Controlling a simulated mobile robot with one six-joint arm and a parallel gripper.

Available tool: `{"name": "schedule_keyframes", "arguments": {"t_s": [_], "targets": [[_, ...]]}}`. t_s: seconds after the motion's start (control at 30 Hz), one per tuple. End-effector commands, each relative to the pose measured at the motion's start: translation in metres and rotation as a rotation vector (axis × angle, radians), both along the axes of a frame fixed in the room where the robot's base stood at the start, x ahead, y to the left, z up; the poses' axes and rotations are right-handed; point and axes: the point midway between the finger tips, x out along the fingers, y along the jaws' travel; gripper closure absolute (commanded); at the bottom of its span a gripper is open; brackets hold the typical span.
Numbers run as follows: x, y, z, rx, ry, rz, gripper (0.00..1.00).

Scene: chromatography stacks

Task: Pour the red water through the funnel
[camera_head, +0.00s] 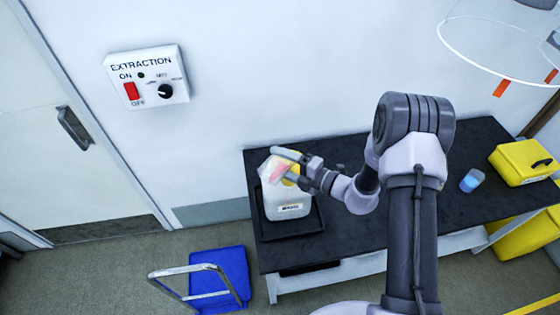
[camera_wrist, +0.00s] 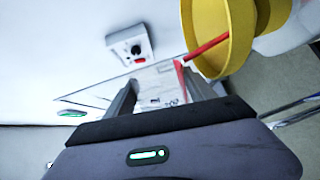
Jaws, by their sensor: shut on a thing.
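My gripper (camera_head: 284,160) is shut on a clear beaker (camera_head: 268,171), which is tilted and has red water (camera_head: 280,171) in it. The beaker is over the yellow funnel (camera_head: 292,179), which sits on a white labelled container (camera_head: 288,208). In the wrist view the beaker (camera_wrist: 160,92) lies between my fingers, and a red stream (camera_wrist: 205,47) runs from its lip into the yellow funnel (camera_wrist: 247,45). The gripper and beaker hide part of the funnel in the head view. The level inside the container cannot be seen.
The container stands in a black tray (camera_head: 268,229) on the dark bench (camera_head: 330,243). A small beaker of blue liquid (camera_head: 471,180) and a yellow case (camera_head: 523,162) are at the right. A blue trolley (camera_head: 225,275) is on the floor. The bench middle is partly behind my arm.

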Motion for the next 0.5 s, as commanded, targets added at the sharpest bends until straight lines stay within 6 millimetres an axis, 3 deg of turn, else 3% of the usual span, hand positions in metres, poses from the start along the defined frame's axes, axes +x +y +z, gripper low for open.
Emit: {"name": "schedule_keyframes", "arguments": {"t_s": [0.5], "targets": [[0.0037,-0.0021,0.0026,0.051,0.092,-0.001,0.87]]}}
